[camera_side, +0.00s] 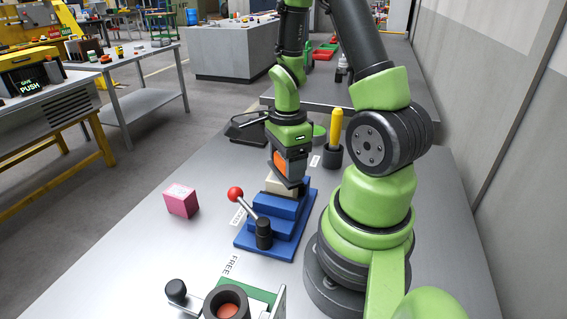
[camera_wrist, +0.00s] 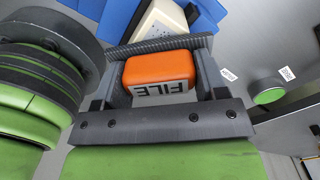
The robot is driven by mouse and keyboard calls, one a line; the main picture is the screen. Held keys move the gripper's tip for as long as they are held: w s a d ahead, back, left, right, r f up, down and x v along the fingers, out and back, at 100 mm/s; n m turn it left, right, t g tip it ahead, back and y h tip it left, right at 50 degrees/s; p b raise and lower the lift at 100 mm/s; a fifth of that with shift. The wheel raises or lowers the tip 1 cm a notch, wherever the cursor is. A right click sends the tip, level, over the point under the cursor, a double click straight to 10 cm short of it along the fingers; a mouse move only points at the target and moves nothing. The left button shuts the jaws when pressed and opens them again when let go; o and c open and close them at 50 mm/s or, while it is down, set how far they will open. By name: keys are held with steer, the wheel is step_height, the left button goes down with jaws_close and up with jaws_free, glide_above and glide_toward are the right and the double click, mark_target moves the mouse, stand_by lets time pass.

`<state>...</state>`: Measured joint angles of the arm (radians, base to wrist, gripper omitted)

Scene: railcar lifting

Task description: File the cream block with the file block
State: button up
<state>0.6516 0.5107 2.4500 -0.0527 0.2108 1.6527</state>
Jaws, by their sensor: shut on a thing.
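My gripper (camera_side: 291,166) is shut on the file block (camera_wrist: 160,74), which has an orange body and a pale face lettered FILE. Its orange side also shows between the jaws in the side view (camera_side: 281,164). The cream block (camera_side: 282,186) sits in the blue vise (camera_side: 286,212), directly below the gripper. In the wrist view the cream block (camera_wrist: 167,27) shows just beyond the jaws, with a dark spot on it. Whether the file block touches the cream block is hidden by the gripper.
A lever with a red knob (camera_side: 235,193) stands at the vise's near left. A pink block (camera_side: 181,200) lies to the left on the bench. A yellow-handled tool (camera_side: 336,128) stands in a dark holder behind. A green fixture with a round cup (camera_side: 228,303) is in front.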

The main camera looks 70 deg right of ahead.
steer(key=shift+d+f, duration=0.1)
steer(key=shift+d, duration=0.4)
steer(key=shift+a, duration=1.95)
steer(key=shift+w+a+f, duration=0.1)
steer(key=shift+w, duration=0.15)
steer(key=shift+d+r, duration=0.25)
steer(key=shift+d, duration=1)
steer(key=shift+d+f, duration=0.15)
steer(key=shift+d, duration=0.6)
steer(key=shift+a+f, duration=0.1)
steer(key=shift+a, duration=1.35)
steer(key=shift+s+a+r, duration=0.1)
steer(key=shift+a+r, duration=0.25)
steer(key=shift+a+f, duration=0.2)
steer(key=shift+r, duration=3.95)
steer(key=shift+c, duration=0.4)
